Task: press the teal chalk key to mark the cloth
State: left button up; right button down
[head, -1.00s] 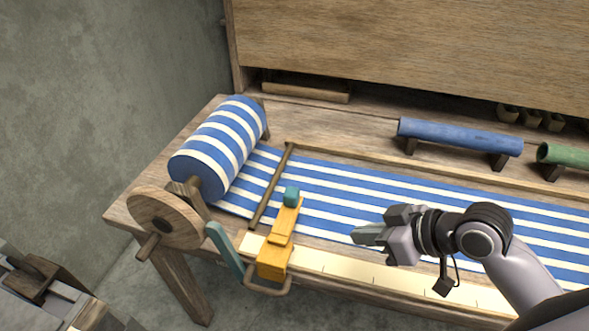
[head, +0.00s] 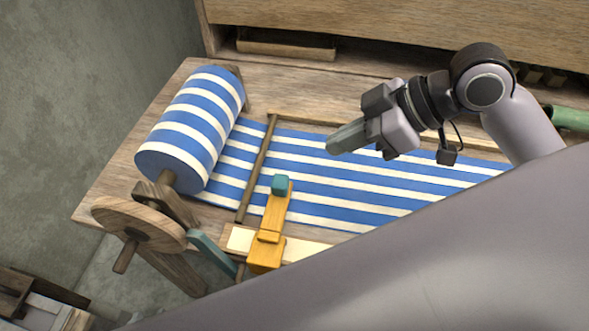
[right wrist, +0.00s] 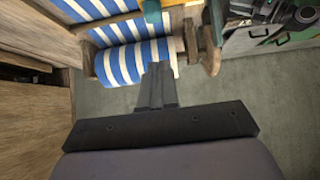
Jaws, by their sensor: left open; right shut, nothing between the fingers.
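The teal key (head: 281,184) is a small block at the far end of a yellow bar (head: 270,225), which reaches over the striped blue and white cloth (head: 350,185). The key also shows at the top edge of the right wrist view (right wrist: 152,10). My right gripper (head: 332,146) is shut and empty. In the head view it appears above the cloth, up and right of the key and apart from it. My left gripper is not recognisable in either view.
The striped cloth roll (head: 195,130), a wooden crank wheel (head: 138,222) and a teal lever (head: 212,256) are at the left. A thin wooden rod (head: 258,170) crosses the cloth beside the key. My grey arm link covers the lower right of the head view.

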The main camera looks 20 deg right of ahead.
jog(key=shift+a+f, duration=0.1)
send_over(283, 183)
jog(key=s+d, duration=0.2)
notch_tip(283, 183, down, 7)
jog(key=shift+w+f, duration=0.15)
jog(key=shift+f, duration=0.85)
jog(key=shift+w+f, duration=0.1)
jog(key=shift+f, duration=0.85)
pick_arm(q)
jog(key=shift+r, duration=0.15)
pick_arm(e)
jog(key=shift+d+f, duration=0.1)
